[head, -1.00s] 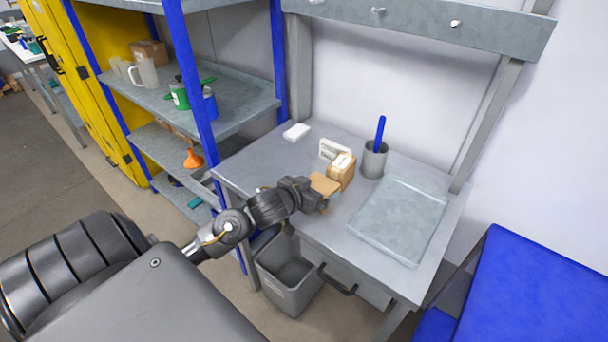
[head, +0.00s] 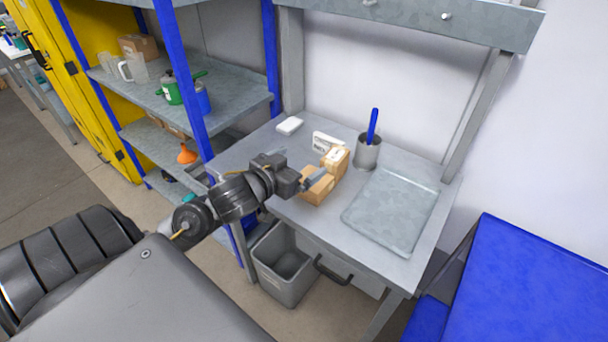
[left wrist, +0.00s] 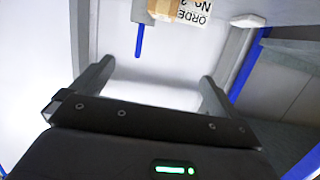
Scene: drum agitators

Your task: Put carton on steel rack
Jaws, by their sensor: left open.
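A plain brown carton (head: 318,190) lies on the grey workbench (head: 256,158). A second, smaller-looking brown carton with a white label (head: 337,158) stands just behind it. My left gripper (head: 312,180) is open and empty, its fingers at the left and top of the nearer carton; I cannot tell whether they touch it. In the left wrist view the open fingers (left wrist: 155,85) have nothing between them, and a taped carton (left wrist: 165,8) shows at the top edge. The steel rack (head: 232,108) with blue posts and grey shelves stands to the left. My right gripper is out of view.
A white order sign (head: 326,142), a grey cup (head: 368,152) with a blue-handled tool and a shallow metal tray (head: 392,212) are on the bench. A grey bin (head: 285,270) stands below.

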